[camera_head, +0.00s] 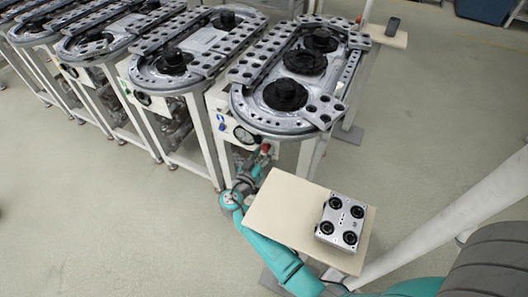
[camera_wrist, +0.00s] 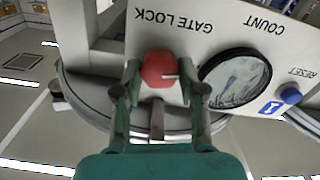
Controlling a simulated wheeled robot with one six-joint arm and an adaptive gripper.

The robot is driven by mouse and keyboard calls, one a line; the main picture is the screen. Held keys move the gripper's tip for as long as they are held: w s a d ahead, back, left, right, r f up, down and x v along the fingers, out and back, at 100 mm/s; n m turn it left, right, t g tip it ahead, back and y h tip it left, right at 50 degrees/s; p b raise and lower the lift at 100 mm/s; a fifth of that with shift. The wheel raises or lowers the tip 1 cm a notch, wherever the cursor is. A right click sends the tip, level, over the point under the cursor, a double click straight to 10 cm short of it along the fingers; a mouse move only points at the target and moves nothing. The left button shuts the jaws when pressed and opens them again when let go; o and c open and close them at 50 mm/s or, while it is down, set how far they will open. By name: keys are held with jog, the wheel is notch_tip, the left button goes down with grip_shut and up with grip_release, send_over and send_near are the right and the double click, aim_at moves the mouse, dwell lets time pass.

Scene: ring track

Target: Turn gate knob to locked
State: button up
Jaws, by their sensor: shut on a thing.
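The red gate knob (camera_wrist: 158,69) sits on a white panel (camera_wrist: 185,35) under the upside-down words "GATE LOCK" in the wrist view. A short pale mark on the knob points right in that picture. My gripper (camera_wrist: 160,80) has one finger on each side of the knob and is shut on it. In the head view the knob (camera_head: 265,149) is a small red spot at the front of the nearest ring track, and my gripper (camera_head: 259,158) reaches up to it. The fingertips partly hide the knob's sides.
A round gauge (camera_wrist: 236,80) and a blue reset button (camera_wrist: 290,95) sit close right of the knob in the wrist view. A beige board (camera_head: 275,210) with a grey four-port box (camera_head: 342,222) lies beside my arm. More ring tracks (camera_head: 185,50) stand left.

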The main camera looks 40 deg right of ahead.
jog(key=n, duration=1.1)
jog(key=shift+w+n, duration=0.1)
jog(key=shift+n, duration=0.3)
jog(key=shift+f+n, duration=0.1)
jog(key=shift+n, duration=1.6)
jog(key=o, duration=1.1)
jog(key=shift+o, duration=0.2)
jog(key=shift+a, duration=0.15)
jog(key=v, duration=1.2)
